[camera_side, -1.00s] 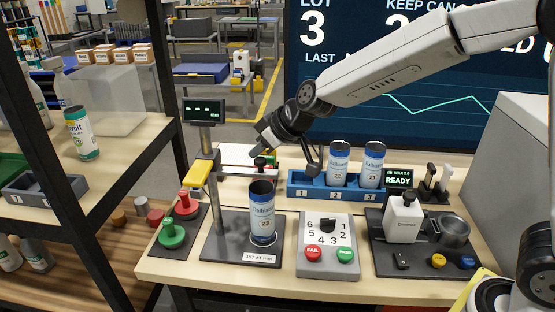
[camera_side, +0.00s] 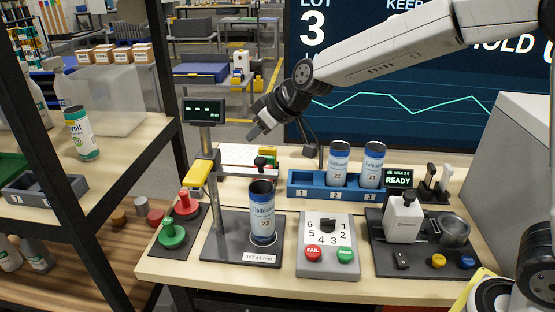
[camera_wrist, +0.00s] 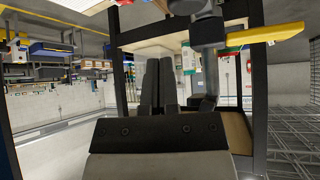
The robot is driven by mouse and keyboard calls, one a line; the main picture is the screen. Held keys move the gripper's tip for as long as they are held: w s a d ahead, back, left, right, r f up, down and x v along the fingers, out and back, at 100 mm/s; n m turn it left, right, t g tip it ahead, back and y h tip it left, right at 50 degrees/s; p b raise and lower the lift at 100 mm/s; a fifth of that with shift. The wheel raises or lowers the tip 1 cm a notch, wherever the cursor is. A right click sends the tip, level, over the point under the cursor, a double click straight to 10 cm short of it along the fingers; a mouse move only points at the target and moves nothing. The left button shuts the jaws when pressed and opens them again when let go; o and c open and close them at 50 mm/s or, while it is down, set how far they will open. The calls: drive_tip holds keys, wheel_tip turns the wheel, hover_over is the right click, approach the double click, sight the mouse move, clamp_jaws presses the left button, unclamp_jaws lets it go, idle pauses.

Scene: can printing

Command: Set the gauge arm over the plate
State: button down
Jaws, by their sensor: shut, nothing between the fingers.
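The gauge stand has a grey column (camera_side: 209,150) rising from a dark base plate (camera_side: 222,240). A blue-and-white can (camera_side: 262,215) stands upright on the plate, its top looking dark and open.
A readout (camera_side: 205,110) tops the column. Red (camera_side: 187,202) and green (camera_side: 172,234) knobs stand left. A blue rack (camera_side: 307,184) holds two cans behind the dial box (camera_side: 328,260). A shelf frame (camera_side: 60,140) borders the left.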

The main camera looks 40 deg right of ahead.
drive_tip(key=shift+s+a+r, duration=0.25)
drive_tip(key=shift+s+r, duration=0.5)
drive_tip(key=shift+r, duration=0.05)
drive_tip(key=shift+s+a+r, duration=0.2)
drive_tip(key=shift+s+r, duration=0.5)
drive_tip(key=shift+r, duration=0.15)
drive_tip(key=shift+s+a+r, duration=0.25)
drive_tip(key=shift+s+r, duration=0.5)
drive_tip(key=shift+r, duration=0.05)
drive_tip(key=s+d+f+m+g+h, duration=0.1)
drive_tip(key=s+d+f+m+g, duration=0.1)
drive_tip(key=s+d+f, duration=0.4)
drive_tip(key=s+d+f+m+g+h, duration=0.2)
drive_tip(key=s+d+f, duration=0.5)
drive_tip(key=s+f, duration=0.6)
drive_tip(key=shift+d+f+m+g, duration=0.3)
drive_tip(key=shift+f+m+g, duration=0.1)
drive_tip(key=shift+f+g, duration=0.15)
